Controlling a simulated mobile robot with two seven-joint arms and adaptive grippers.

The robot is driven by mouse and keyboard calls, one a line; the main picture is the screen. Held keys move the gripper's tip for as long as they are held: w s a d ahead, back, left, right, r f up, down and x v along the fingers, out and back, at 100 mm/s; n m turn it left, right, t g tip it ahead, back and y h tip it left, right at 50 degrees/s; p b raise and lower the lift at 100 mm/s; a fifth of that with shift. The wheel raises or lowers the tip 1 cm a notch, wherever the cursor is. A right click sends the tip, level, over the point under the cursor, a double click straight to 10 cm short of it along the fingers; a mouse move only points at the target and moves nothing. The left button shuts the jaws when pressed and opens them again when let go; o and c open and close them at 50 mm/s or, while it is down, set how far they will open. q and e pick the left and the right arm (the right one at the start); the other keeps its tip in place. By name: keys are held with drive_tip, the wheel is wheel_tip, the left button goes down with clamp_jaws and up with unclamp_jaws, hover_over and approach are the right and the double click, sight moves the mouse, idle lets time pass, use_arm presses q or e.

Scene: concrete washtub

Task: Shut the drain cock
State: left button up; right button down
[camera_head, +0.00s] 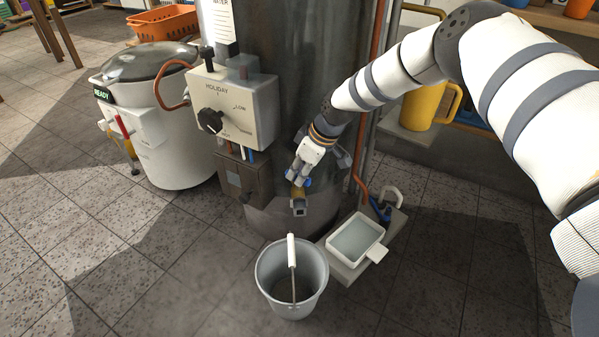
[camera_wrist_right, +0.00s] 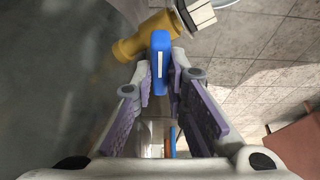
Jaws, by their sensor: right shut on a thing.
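The drain cock has a brass body (camera_head: 298,191) low on the front of the tall metal tank, above a grey bucket (camera_head: 262,275). In the right wrist view the brass body (camera_wrist_right: 137,43) runs slantwise at the top, with a pale spout end at its right. A blue lever (camera_wrist_right: 159,60) with a white stripe stands in front of it, at an angle to the body. My right gripper (camera_head: 299,180) is at the cock, its fingers (camera_wrist_right: 161,80) shut on the blue lever from both sides. The gripper hides part of the cock in the head view. My left gripper is not in view.
A control box (camera_head: 255,103) with a black dial sits on the tank (camera_head: 300,60) left of my arm. A white tray (camera_head: 378,250) stands right of the bucket. An orange pipe (camera_head: 375,50) runs down the tank's right. A yellow jug (camera_head: 424,105) stands behind my arm.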

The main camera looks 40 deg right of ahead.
drive_tip(key=c, duration=1.6)
unclamp_jaws()
drive_tip(key=v, duration=1.2)
